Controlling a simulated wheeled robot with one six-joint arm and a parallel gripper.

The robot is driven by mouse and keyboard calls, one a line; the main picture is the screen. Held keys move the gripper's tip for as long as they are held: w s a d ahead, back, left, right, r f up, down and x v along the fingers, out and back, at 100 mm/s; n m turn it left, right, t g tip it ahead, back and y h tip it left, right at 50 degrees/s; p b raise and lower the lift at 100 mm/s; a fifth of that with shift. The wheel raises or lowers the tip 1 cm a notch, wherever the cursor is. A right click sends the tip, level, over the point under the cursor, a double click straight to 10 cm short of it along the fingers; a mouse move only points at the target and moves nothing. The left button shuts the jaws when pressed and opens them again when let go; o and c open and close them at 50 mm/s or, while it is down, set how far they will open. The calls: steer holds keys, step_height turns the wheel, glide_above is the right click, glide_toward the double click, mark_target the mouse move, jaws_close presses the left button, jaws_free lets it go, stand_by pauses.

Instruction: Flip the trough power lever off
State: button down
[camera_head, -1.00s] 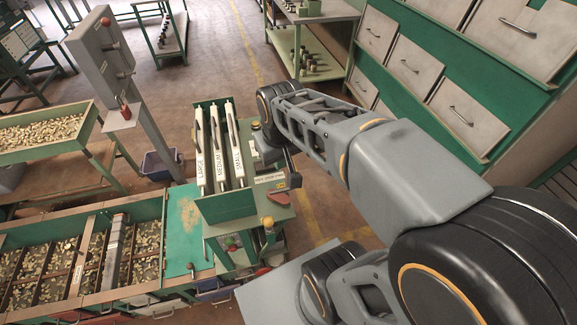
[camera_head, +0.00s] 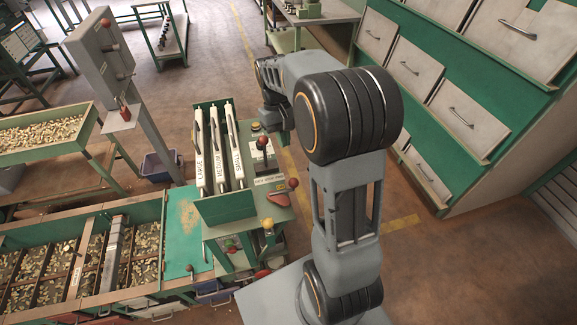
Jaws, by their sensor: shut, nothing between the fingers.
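A lever with a dark red knob (camera_head: 262,143) stands on a small plate at the right of the bench with the label "HEX"; the rest of that label is too small to read. A second red-knobbed lever (camera_head: 293,183) stands nearer the front of this bench. Other red-knobbed levers show on the grey post box (camera_head: 95,55) and by the trough's end (camera_head: 190,267). I cannot tell which is the trough power lever. My gripper (camera_head: 274,125) is shut and empty, beyond the dark red knob; its tips are partly hidden by my arm.
The trough (camera_head: 137,205) with nuts in compartments lies at the left. A green rack (camera_head: 228,207) holds upright gates marked LARGE, MEDIUM and SMALL, close to the left of my gripper. Drawer cabinets (camera_head: 450,110) stand at the right. Open floor (camera_head: 410,260) lies between.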

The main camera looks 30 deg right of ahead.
glide_above(284, 192)
steer(key=w+d, duration=0.3)
step_height(284, 192, down, 10)
steer(key=shift+r, duration=0.25)
